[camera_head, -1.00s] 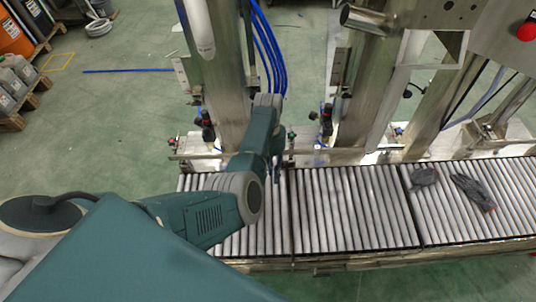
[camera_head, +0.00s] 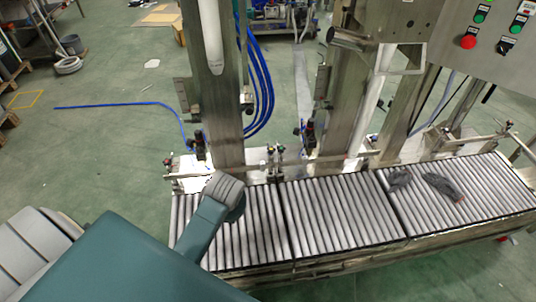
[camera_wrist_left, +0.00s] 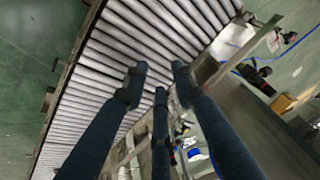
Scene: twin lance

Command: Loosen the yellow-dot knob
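No knob with a yellow dot can be made out in either view. Small clamp knobs sit along the conveyor's guide rail, among them a red-topped one (camera_head: 167,163) at the left end and dark ones (camera_head: 275,150) by the middle. In the left wrist view a red-ended knob (camera_wrist_left: 291,37) shows at the upper right. My left gripper (camera_wrist_left: 158,79) has its three dark fingers spread, with nothing between them, over the rollers and rail side. My right gripper is in neither view.
The roller conveyor (camera_head: 330,215) runs across the front, with two dark crumpled items (camera_head: 440,186) at its right. Steel columns (camera_head: 215,110) with blue hoses (camera_head: 262,85) stand behind it. A control panel (camera_head: 490,35) is at upper right. Green floor lies open at left.

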